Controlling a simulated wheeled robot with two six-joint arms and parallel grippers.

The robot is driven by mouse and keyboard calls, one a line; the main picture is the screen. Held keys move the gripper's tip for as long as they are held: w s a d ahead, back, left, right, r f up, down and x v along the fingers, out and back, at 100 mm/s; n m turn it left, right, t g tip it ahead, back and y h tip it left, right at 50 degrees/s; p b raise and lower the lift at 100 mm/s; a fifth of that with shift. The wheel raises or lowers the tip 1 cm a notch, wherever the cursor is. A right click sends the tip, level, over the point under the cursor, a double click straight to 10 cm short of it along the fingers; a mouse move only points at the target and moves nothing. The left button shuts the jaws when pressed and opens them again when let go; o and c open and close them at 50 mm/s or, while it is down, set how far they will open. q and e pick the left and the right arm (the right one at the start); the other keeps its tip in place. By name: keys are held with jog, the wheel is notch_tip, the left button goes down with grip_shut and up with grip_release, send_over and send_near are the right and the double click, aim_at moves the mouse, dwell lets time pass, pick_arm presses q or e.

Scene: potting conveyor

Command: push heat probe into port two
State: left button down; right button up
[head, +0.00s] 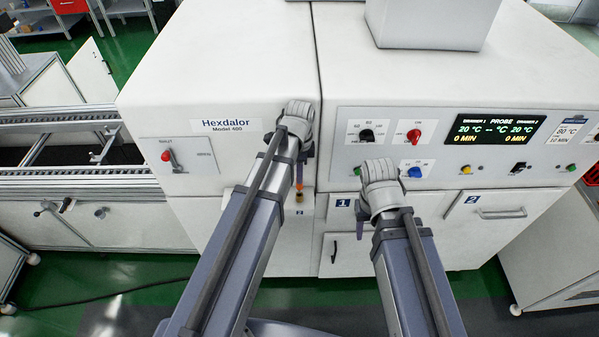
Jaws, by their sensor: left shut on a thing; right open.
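The heat probe (299,187) shows as a small orange piece below my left wrist, at the front of the white machine. My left gripper (300,172) is shut on it, mostly hidden behind my wrist and arm. Port two (299,198) is a brass-coloured fitting just above a small "2" label. The probe's lower end is at or just above it; I cannot tell whether it is inside. My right gripper (360,229) is open and largely hidden by its wrist, in front of the door marked 1. The display (493,129) shows "--" under PROBE.
The machine (230,60) fills the middle. A control panel (440,150) with knobs and buttons is at right, above the door marked 2 (490,225). A red-handled switch (169,157) and a conveyor (80,180) are at left. A cable (90,303) lies on the green floor.

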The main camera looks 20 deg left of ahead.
pick_arm(q)
jog(key=shift+f+b, duration=1.8)
jog(key=shift+f, duration=0.05)
jog(key=c, duration=0.7)
grip_release()
jog(key=shift+o, duration=0.2)
jog(key=shift+r, duration=0.15)
notch_tip(320, 180, up, 8)
jog(key=p, duration=0.8)
jog(key=shift+f, duration=0.2)
jog(key=s+d+f+n+b, duration=0.5)
jog(key=s+f+b, duration=0.2)
jog(key=f+b, duration=0.1)
jog(key=s+d+f+n+y+b, duration=0.1)
jog(key=s+d+f+n+b, duration=0.4)
jog(key=f+b, duration=0.4)
jog(key=shift+s+d+n, duration=0.25)
jog(key=shift+s+n, duration=0.25)
jog(key=shift+s, duration=0.7)
